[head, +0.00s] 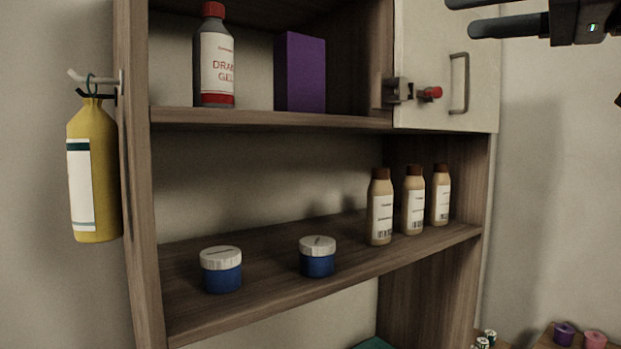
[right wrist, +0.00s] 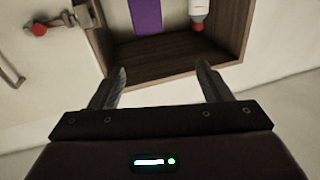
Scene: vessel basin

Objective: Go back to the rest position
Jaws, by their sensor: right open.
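My right gripper (head: 460,16) shows at the top right of the head view, in front of and to the right of the upper cabinet. Its fingers point left, spread apart and empty. In the right wrist view the open right gripper (right wrist: 161,75) has only air between its fingertips, with the upper compartment (right wrist: 170,68) beyond them. No finger visibly touches anything. My left gripper is in neither view.
The cream door (head: 445,75) has a handle (head: 459,84) and a red-knobbed latch (head: 430,94). A drain gel bottle (head: 215,60) and purple box (head: 300,72) stand on the upper shelf. Jars (head: 221,270) and tan bottles (head: 380,208) stand below. A yellow bottle (head: 92,170) hangs left.

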